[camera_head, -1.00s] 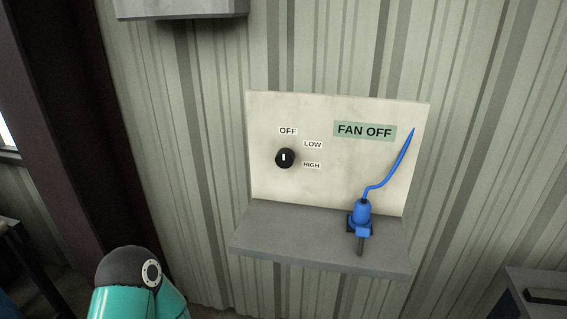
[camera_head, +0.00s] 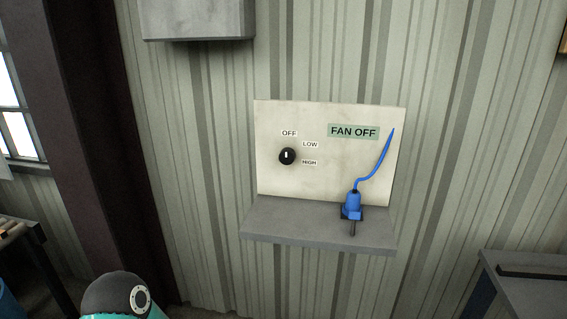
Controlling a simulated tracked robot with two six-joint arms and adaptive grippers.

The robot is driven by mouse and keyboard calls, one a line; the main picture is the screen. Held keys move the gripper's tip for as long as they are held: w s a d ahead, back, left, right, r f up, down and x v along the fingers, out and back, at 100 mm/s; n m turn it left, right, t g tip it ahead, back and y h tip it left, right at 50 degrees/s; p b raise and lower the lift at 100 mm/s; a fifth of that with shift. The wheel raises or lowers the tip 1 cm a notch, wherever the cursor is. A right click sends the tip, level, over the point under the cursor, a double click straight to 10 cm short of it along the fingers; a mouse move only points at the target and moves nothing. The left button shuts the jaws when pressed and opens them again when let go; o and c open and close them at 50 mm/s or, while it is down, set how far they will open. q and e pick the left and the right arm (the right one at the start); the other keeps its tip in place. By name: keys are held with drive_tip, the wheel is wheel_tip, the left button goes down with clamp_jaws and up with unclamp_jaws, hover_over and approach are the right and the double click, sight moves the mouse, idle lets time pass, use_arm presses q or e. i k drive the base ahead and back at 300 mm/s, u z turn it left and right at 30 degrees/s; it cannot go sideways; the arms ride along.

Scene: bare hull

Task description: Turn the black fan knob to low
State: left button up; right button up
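The black fan knob (camera_head: 287,156) is on a pale panel (camera_head: 320,175) fixed to the corrugated wall. Its white mark points up, toward the OFF label (camera_head: 289,133). The LOW label (camera_head: 310,144) is at its upper right and the HIGH label (camera_head: 309,162) at its lower right. A green sign (camera_head: 353,131) on the panel reads FAN OFF. A teal and black arm part of mine shows at the bottom left. Neither gripper is in view, and nothing touches the knob.
A grey shelf (camera_head: 300,229) juts out below the panel. A grey box (camera_head: 199,18) hangs at the upper left. A grey table (camera_head: 530,290) is at the lower right, and another table edge at the lower left.

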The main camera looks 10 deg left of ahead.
sight(287, 155)
drive_tip(key=u, duration=1.1)
drive_tip(key=i, duration=0.35)
drive_tip(key=z, duration=0.05)
